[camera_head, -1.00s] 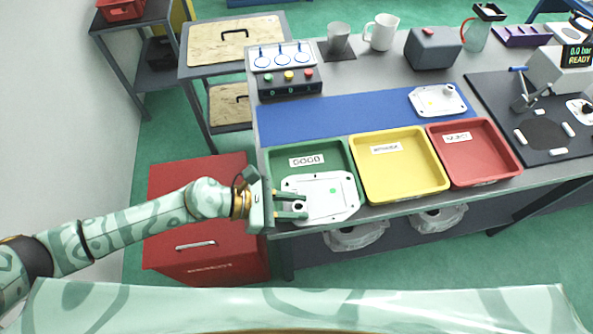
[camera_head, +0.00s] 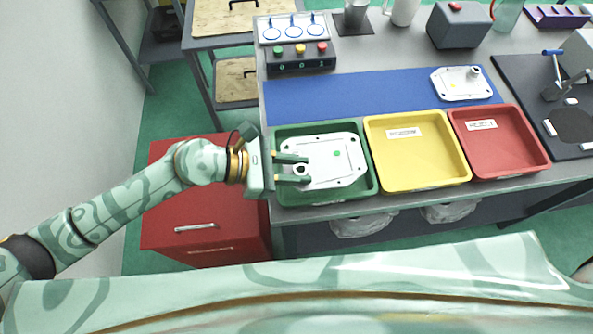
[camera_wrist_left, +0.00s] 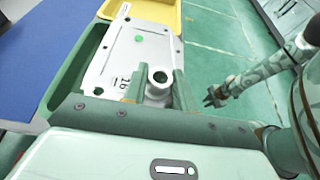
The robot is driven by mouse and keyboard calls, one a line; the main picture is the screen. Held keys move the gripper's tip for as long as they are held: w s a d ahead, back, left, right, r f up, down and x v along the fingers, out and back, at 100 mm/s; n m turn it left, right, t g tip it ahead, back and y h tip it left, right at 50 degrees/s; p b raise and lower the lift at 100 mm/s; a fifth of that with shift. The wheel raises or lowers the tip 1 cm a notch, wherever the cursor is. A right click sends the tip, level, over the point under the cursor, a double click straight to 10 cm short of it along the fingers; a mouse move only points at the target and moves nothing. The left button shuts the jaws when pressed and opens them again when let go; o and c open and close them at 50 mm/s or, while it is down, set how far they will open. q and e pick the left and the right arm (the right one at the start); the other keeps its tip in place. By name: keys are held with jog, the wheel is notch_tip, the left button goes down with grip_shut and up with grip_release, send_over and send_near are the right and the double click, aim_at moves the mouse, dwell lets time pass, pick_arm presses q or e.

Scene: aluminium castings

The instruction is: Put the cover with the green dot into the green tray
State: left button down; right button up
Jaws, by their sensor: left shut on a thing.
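The white cover with the green dot (camera_head: 337,153) is over the green tray (camera_head: 374,187), within its outline in the head view. I cannot tell whether it touches the tray floor. My left gripper (camera_head: 296,170) is shut on the cover's round boss at its near left corner. In the left wrist view the fingers (camera_wrist_left: 156,88) stand on both sides of the boss, and the cover (camera_wrist_left: 122,62) hides much of the tray (camera_wrist_left: 68,84). My right gripper (camera_wrist_left: 214,96) shows small in the left wrist view, apart from the cover, its fingers seemingly spread.
A yellow tray (camera_head: 417,180) and a red tray (camera_head: 505,168) stand to the right of the green one. Another white cover (camera_head: 459,86) with a yellow dot lies on the blue mat (camera_head: 350,97). A button box (camera_head: 301,57) stands behind.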

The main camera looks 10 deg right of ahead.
pick_arm(q)
jog(key=w+f, duration=0.1)
jog(key=w+f+b, duration=0.1)
jog(key=shift+d+f, duration=0.15)
jog(key=shift+f, duration=0.15)
jog(key=f, duration=0.1)
jog(key=f+b, duration=0.1)
jog(key=f, duration=0.1)
jog(key=shift+w+f, duration=0.2)
jog(key=shift+w, duration=0.1)
jog(key=shift+f, duration=0.1)
jog(key=c, duration=1.1)
grip_release()
